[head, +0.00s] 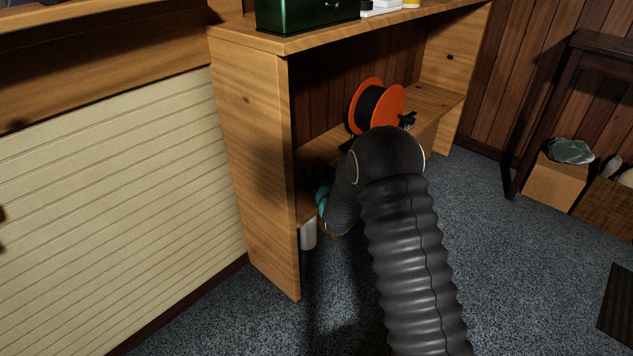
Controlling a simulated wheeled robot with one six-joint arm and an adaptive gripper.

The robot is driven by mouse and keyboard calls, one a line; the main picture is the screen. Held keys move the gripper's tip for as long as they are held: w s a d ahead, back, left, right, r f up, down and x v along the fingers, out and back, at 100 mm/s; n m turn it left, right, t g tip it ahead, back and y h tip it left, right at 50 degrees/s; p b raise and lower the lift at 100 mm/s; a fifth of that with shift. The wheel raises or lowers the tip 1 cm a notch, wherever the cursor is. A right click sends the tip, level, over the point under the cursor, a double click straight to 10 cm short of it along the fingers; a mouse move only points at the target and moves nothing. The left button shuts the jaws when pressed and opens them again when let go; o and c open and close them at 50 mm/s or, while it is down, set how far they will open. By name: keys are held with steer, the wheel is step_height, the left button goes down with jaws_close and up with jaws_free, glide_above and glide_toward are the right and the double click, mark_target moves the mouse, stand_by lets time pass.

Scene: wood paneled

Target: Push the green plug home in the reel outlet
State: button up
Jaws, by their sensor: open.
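The orange cable reel (400,98), wound with black cable, stands on the shelf inside the wooden unit, with a black crank at its right side. Its outlet is not visible from here; my arm covers the area in front of and below the reel. No green plug can be made out.
The wooden shelf unit (250,150) has a thick left side panel and a top board close above the reel. A dark green box (300,12) stands on top. A cardboard box (553,183) and a dark table (545,110) stand at right. Carpet is clear between.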

mark_target(320, 168)
jaws_close()
steer(key=shift+d+r, duration=0.1)
steer(key=shift+d+r, duration=0.15)
steer(key=shift+r, duration=0.4)
steer(key=r, duration=0.6)
steer(key=shift+d, duration=0.25)
steer(key=d+b, duration=0.1)
steer(key=d, duration=1.8)
steer(key=shift+w+f, duration=0.15)
steer(key=shift+w, duration=0.1)
